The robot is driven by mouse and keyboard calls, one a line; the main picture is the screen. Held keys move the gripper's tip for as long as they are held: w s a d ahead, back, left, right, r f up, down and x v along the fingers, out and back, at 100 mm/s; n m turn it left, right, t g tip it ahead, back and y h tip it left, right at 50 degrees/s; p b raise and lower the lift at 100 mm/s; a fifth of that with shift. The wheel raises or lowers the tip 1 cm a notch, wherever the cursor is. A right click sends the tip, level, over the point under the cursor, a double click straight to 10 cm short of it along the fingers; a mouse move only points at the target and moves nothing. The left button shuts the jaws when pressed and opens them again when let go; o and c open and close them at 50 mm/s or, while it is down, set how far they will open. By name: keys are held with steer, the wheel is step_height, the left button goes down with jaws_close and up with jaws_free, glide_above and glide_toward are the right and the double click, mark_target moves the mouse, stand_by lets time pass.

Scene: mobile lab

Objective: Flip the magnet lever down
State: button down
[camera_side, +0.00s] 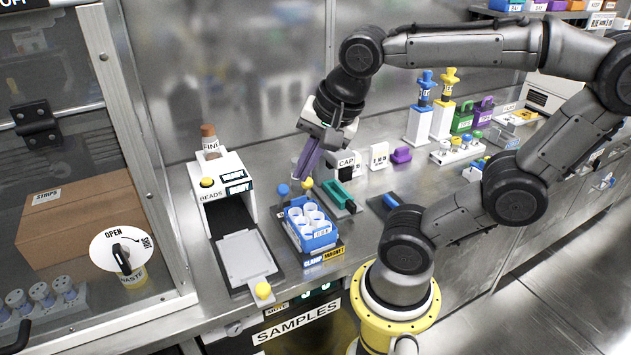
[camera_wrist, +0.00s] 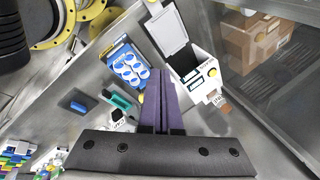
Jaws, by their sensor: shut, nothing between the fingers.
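The blue rack block (camera_side: 312,238) holds several white cups and bears a front label reading CLAMP in blue and MAGNET in yellow. A yellow ball knob (camera_side: 307,183), matching the magnet label's colour, stands at the block's back edge. A blue ball knob (camera_side: 283,190) is to its left. My gripper (camera_side: 300,177) is shut and empty, its purple fingers pointing down just above and behind the knobs. I cannot tell whether it touches the yellow one. In the wrist view the fingers (camera_wrist: 160,74) reach past the rack block (camera_wrist: 125,68), and the yellow knob (camera_wrist: 141,98) is partly hidden beside them.
A white beads box (camera_side: 225,185) with an open lid tray stands left of the rack. A green-handled tool (camera_side: 340,195) and a CAP sign (camera_side: 346,161) are close on the right. A glass enclosure (camera_side: 85,150) stands far left. Some bare bench lies in front.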

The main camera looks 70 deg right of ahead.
mark_target(304, 190)
steer(key=d+f+m+g, duration=0.3)
steer(key=d+m, duration=0.5)
steer(key=m, duration=0.3)
steer(key=w+d+f+m+g, duration=0.1)
steer(key=d+f+m+g, duration=0.1)
steer(key=d+f+m, duration=0.3)
steer(key=d+m, duration=0.4)
steer(key=m, duration=0.3)
steer(key=shift+w+f+g+h, duration=0.3)
steer(key=shift+f+g, duration=0.1)
steer(key=f, duration=0.3)
steer(key=w+d+f, duration=0.1)
steer(key=f, duration=0.2)
steer(key=d+f, duration=0.1)
steer(key=f, duration=0.2)
steer(key=shift+w+d, duration=0.1)
steer(key=shift+w, duration=0.3)
steer(key=shift+w+d+r, duration=0.1)
steer(key=shift+w+r, duration=0.05)
steer(key=shift+w, duration=0.35)
